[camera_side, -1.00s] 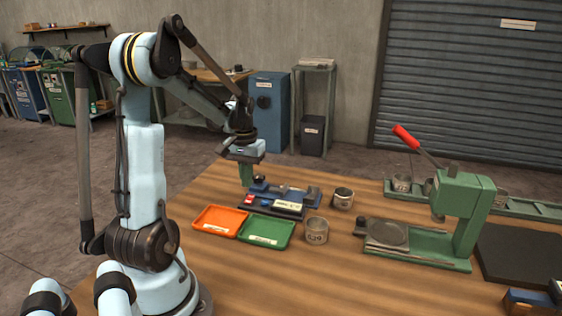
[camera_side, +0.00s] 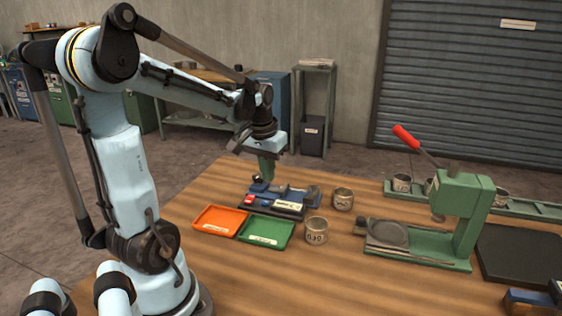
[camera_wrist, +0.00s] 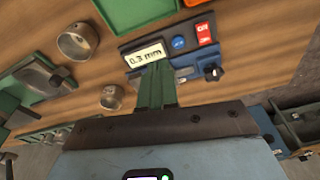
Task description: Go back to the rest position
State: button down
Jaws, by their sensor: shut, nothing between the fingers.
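My gripper (camera_side: 266,178) hangs over the back left of the table, its green fingers pointing down and closed together with nothing held. In the wrist view my gripper (camera_wrist: 157,70) shows the two green fingers side by side, in front of a device with a "0.3 mm" display (camera_wrist: 146,55). The same blue and dark device (camera_side: 290,206) lies just below and right of the fingertips in the side view. I cannot tell for certain whether the fingertips touch it.
An orange tray (camera_side: 220,219) and a green tray (camera_side: 265,232) lie in front of the device. A green press with a red handle (camera_side: 462,210) stands farther right.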

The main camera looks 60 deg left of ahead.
jog(key=d+r+m+t+h, duration=0.1)
jog(key=d+m+t, duration=0.4)
jog(key=d, duration=1.5)
jog(key=shift+d+r+m+t, duration=0.4)
jog(key=shift+r+m, duration=0.1)
jog(key=shift+m, duration=0.4)
